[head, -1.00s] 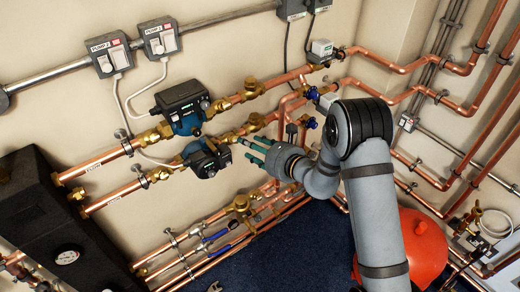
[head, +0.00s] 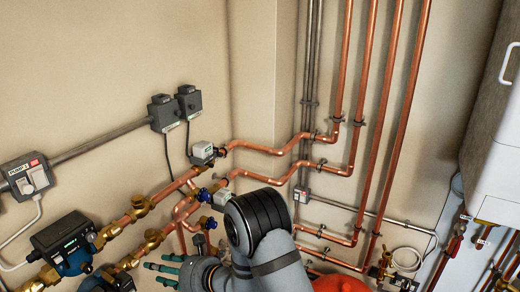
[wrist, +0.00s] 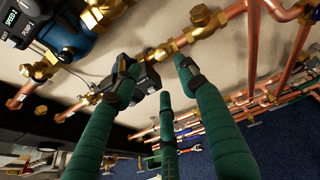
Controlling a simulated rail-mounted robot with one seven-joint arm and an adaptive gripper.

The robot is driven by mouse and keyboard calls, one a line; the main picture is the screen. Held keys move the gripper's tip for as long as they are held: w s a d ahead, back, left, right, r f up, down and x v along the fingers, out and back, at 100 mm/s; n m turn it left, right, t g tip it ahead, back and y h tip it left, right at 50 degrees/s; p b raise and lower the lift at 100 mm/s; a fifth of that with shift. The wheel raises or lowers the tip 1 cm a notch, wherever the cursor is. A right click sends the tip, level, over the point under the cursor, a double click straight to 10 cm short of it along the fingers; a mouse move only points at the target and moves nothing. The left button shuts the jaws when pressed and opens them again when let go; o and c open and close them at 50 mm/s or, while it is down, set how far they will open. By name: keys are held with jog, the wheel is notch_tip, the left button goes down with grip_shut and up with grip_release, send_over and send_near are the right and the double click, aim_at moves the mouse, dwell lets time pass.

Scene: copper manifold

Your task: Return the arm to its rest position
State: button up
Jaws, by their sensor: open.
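My gripper (head: 165,272) shows at the lower edge of the head view, left of my grey arm, in front of the copper pipes. In the wrist view its green fingers (wrist: 163,100) are spread apart with nothing between them. Behind the fingers in the wrist view are a dark pump (wrist: 145,75) and brass fittings (wrist: 205,20). The tips look close to the lower pump in that view, but I cannot tell whether they touch it. My arm's elbow is in the lower middle of the head view, and the rest of the arm is cut off by the frame.
Copper pipes (head: 350,90) run up the corner wall. Pumps with brass valves (head: 140,207) are at the lower left. Switch boxes (head: 177,110) are on the wall. A red vessel (head: 338,284) is partly hidden beside my arm. A white boiler (head: 495,140) hangs at the right.

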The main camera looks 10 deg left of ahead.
aim_at(135, 264)
jog(key=x, duration=1.1)
jog(key=shift+w+a+p, duration=0.1)
jog(key=shift+a+p, duration=0.05)
jog(key=shift+p, duration=0.3)
jog(key=shift+n+p, duration=0.6)
jog(key=shift+n, duration=0.2)
jog(key=shift+f, duration=0.15)
jog(key=shift+b, duration=0.4)
